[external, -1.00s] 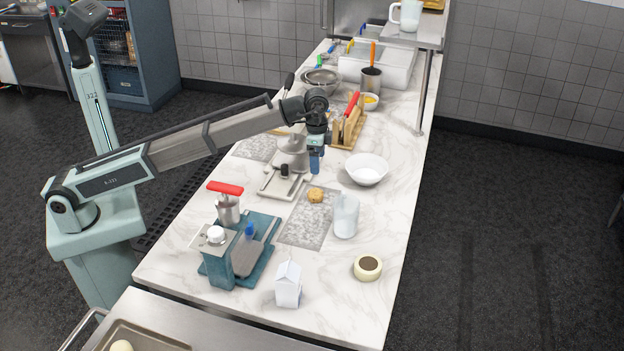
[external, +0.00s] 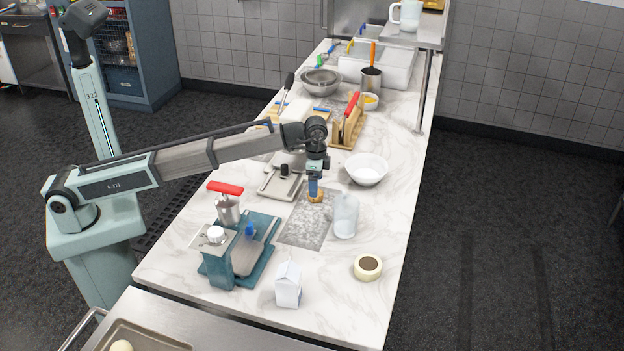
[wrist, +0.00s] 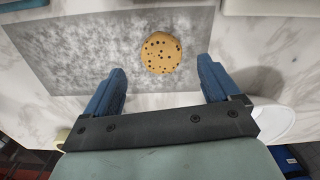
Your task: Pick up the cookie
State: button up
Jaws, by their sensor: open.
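The cookie (wrist: 161,52) is round and golden brown with dark chips. In the wrist view it lies flat on a grey speckled mat (wrist: 70,55), just beyond the fingertips and roughly midway between them. My gripper (wrist: 158,78) is open and empty, with its blue fingers apart on either side of the cookie's near edge. In the external view my gripper (external: 315,195) points down over the far end of the mat (external: 305,225). The cookie (external: 316,199) is mostly hidden there behind the fingers. I cannot tell the exact height between fingertips and cookie.
A clear pitcher (external: 345,217) stands close to the right of my gripper, and a white bowl (external: 367,169) is behind it. A milk carton (external: 288,285) and blue-green device (external: 220,262) stand nearer the front.

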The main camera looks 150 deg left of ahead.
notch_tip(320, 180, down, 4)
jog(key=shift+s+f, duration=0.15)
jog(key=c, duration=1.1)
jog(key=shift+c, duration=0.2)
